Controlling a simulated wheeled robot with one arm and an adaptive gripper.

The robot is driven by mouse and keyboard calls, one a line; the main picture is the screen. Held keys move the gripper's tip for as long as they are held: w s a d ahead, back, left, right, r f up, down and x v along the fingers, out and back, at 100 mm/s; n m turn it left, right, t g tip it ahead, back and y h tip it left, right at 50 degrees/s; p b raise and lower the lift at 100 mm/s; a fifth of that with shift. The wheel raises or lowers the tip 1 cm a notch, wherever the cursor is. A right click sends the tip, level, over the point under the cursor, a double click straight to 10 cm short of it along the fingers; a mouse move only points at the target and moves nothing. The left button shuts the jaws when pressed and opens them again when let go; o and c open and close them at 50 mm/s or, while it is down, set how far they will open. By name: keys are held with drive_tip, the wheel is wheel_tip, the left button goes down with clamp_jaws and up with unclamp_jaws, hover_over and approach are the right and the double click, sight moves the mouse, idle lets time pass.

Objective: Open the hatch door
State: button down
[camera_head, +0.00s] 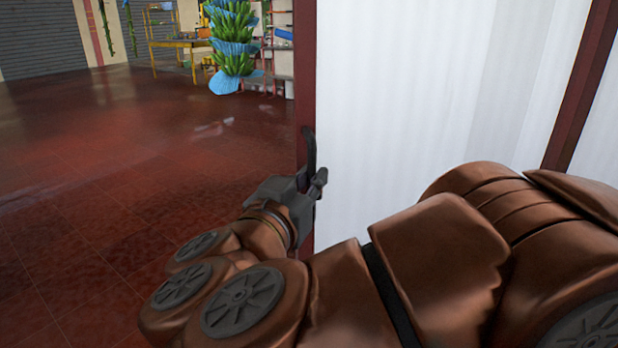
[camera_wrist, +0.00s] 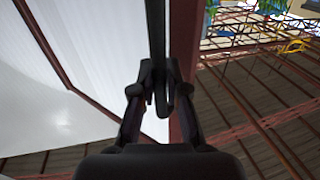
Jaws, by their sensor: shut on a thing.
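The hatch door (camera_head: 410,95) is a pale ribbed panel with a dark red frame, and it fills the right of the head view. It also shows at the left of the wrist view (camera_wrist: 55,80). A dark upright handle (camera_head: 309,148) sits on the door's left frame edge. My gripper (camera_head: 315,182) is at the lower part of this handle. In the wrist view its two fingers (camera_wrist: 153,92) are closed around the dark handle bar (camera_wrist: 156,35). My arm covers the lower part of the door in the head view.
Left of the door edge, a wide dark red tiled floor (camera_head: 120,190) lies open. Farther back stand a hanging bunch of green bananas with blue sheets (camera_head: 232,50), a yellow-framed table (camera_head: 180,45) and a grey shutter (camera_head: 42,40).

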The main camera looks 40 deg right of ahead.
drive_tip(key=shift+s+f, duration=0.1)
drive_tip(key=shift+f, duration=0.15)
drive_tip(key=c, duration=1.2)
unclamp_jaws()
drive_tip(key=shift+d+r, duration=0.1)
drive_tip(key=shift+a, duration=0.2)
drive_tip(key=shift+v, duration=5.85)
